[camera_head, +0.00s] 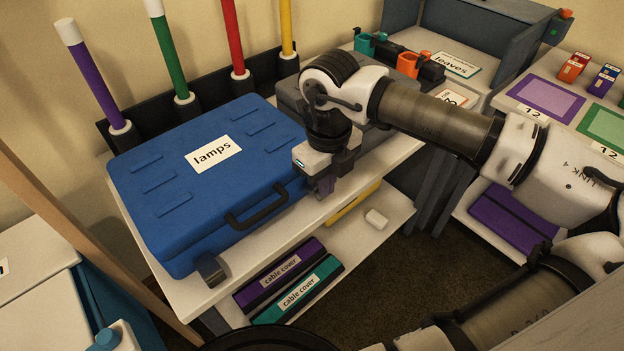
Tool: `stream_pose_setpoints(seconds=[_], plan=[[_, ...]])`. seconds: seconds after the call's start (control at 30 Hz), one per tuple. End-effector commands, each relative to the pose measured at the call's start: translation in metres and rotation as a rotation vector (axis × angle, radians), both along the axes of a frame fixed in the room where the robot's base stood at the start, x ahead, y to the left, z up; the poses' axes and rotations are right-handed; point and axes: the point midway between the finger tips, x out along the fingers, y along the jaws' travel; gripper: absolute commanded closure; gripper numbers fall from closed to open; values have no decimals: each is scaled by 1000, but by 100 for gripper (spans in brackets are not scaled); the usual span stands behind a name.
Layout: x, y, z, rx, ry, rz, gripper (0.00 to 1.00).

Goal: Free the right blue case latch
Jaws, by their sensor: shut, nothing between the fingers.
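The blue case (150,165) lies closed on the white shelf, with a label reading "lamps" on its lid and a dark handle (257,207) on its front. A dark latch (211,268) shows at the case's front left, sticking out from the front face. The right latch is not visible; my gripper and wrist cover the area at the case's right front corner. My gripper (325,190) points down beside that corner, its fingers shut and empty. I cannot tell whether the fingers touch the case or the latch.
A grey case stands right of the blue one, partly behind my arm. Coloured tubes, such as the green one (168,50), stand in a rack behind.

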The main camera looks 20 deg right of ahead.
Motion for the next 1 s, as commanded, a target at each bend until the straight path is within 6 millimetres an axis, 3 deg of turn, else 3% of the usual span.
stream_pose_setpoints(seconds=[0.63,1.0], plan=[[-13,-3,11,10,-14,4,100],[-14,-3,45,9,-14,4,100]])
